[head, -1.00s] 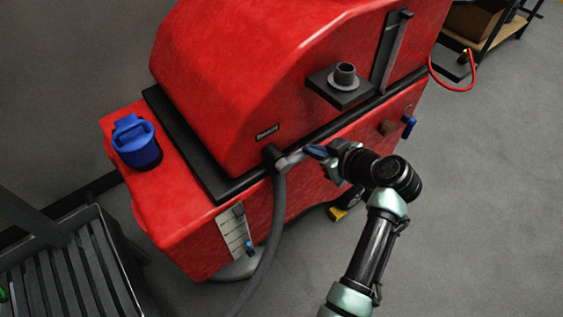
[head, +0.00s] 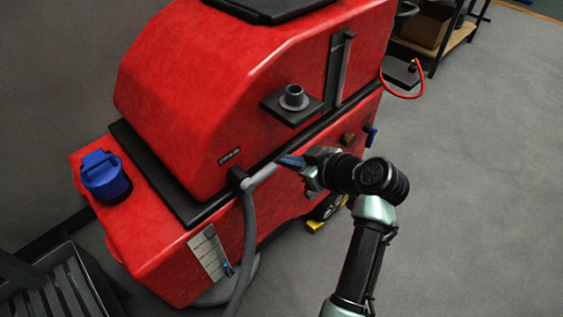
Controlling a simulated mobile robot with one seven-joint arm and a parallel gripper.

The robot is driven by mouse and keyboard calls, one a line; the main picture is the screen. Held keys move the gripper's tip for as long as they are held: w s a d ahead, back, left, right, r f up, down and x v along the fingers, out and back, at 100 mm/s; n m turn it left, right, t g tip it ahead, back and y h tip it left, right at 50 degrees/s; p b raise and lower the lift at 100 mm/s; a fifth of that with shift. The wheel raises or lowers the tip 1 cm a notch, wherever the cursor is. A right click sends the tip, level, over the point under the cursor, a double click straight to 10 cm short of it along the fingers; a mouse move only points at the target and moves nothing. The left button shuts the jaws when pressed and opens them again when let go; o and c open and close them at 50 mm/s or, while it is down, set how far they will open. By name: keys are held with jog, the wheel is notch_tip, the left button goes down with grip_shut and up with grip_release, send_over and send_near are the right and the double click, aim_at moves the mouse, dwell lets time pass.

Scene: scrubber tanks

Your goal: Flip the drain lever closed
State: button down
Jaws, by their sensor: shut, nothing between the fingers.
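A grey bar (head: 261,176) sticks out from a black elbow fitting (head: 238,179) on the red tank's side, above a hanging hose. It looks like the drain lever, but I cannot tell for sure. My gripper (head: 284,160) is shut and empty, its bluish fingertips just to the right of the bar's free end. A small gap seems to lie between them, though the depth is unclear. A blue handle (head: 371,136) sits farther right on the tank, beyond my wrist. A small blue valve (head: 228,270) is low on the tank, by a pale gauge strip.
The red scrubber tank (head: 200,110) fills the left and middle. A grey hose (head: 248,240) hangs from the elbow. A blue cap (head: 105,176) tops the lower left section. A grey slatted bin (head: 75,280) stands at lower left. The floor at right is clear.

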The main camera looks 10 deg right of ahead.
jog(key=shift+v, duration=2.6)
jog(key=shift+r, duration=0.1)
jog(key=w+a+r+m+t+h+p, duration=0.2)
jog(key=r+t+h+p, duration=0.15)
jog(key=r, duration=1.15)
jog(key=w+a+r+m+t+h+p, duration=0.2)
jog(key=r+t, duration=0.3)
jog(key=r, duration=1)
jog(key=s+a+r+m+t+p, duration=0.1)
jog(key=s+a+r+t, duration=0.1)
jog(key=s+r, duration=0.3)
jog(key=s+a+r+m+t+p, duration=0.1)
jog(key=s+r+t, duration=0.3)
jog(key=r, duration=0.8)
jog(key=s+a+r+m+t, duration=0.1)
jog(key=s+a+r+t, duration=0.2)
jog(key=s+r, duration=0.4)
notch_tip(320, 180, up, 3)
jog(key=shift+s+a+f+m+h+p, duration=0.2)
jog(key=shift+a+m+h+p, duration=0.15)
jog(key=shift+a, duration=0.25)
